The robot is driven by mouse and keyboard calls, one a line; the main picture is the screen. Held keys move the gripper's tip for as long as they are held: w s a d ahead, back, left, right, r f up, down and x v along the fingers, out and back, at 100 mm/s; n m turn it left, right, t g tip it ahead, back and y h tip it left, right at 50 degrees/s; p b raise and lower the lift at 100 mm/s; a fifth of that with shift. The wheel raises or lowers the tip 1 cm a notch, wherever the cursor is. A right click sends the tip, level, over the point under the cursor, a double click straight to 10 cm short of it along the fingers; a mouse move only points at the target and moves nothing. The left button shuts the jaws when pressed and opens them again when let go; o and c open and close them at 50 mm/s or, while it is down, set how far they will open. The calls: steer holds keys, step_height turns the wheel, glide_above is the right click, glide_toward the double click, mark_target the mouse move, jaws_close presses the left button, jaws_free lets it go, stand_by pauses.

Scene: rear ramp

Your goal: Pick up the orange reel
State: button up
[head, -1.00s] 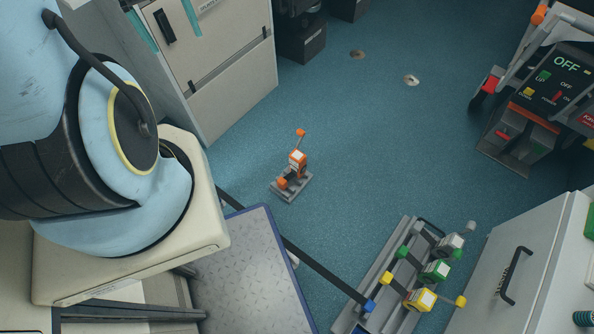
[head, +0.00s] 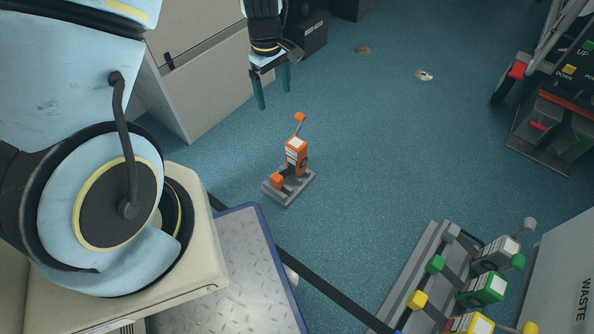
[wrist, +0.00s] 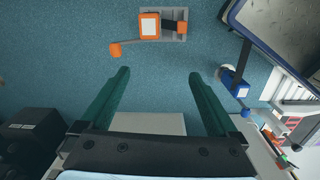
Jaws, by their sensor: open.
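The orange reel (head: 296,150) stands on a small grey base (head: 290,188) on the blue floor, with an orange knob on an arm above it. In the wrist view the reel (wrist: 150,26) lies near the top, beyond my fingertips, with its orange knob to the left. My gripper (head: 274,98) is above and behind the reel in the head view, apart from it. Its two green fingers are spread, and nothing is between them; it also shows in the wrist view (wrist: 158,75).
A grey rack (head: 405,275) with green, yellow and grey reels stands at the lower right. A metal plate with a blue edge (head: 262,235) is at the lower middle. A black box (head: 307,35) and pale cabinet (head: 205,85) stand behind. A control panel (head: 555,110) is at the right.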

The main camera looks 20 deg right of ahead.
steer(key=n+b, duration=0.1)
steer(key=b, duration=0.6)
glide_above(298, 142)
step_height(298, 142, down, 14)
steer(key=shift+f, duration=0.2)
step_height(298, 142, down, 6)
steer(key=shift+r+b, duration=0.2)
steer(key=shift+b, duration=0.85)
steer(key=f+b, duration=0.2)
steer(key=f, duration=0.1)
steer(key=f+b, duration=0.1)
steer(key=f, duration=0.1)
steer(key=shift+a+b, duration=0.25)
steer(key=shift+b, duration=0.05)
steer(key=shift+r, duration=0.1)
jaws_close()
